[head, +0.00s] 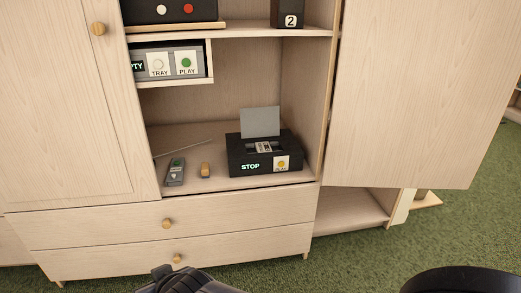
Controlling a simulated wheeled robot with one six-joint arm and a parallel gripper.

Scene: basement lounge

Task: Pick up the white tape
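A black player (235,151) with a glowing STOP label and a yellow button stands on the cabinet shelf, its grey lid (260,121) raised. A small pale piece with dark marks, which looks like the white tape (264,147), sits in the top of the player under the lid. It is too small to make out clearly. No gripper fingers show. A dark ribbed part at the bottom edge looks like mine, well below and in front of the shelf.
A grey remote-like device (175,172) and a small tan block (205,170) lie left of the player. An open cabinet door (415,90) swings out at the right. A TRAY/PLAY panel (172,63) is above. Drawers (190,220) are shut below.

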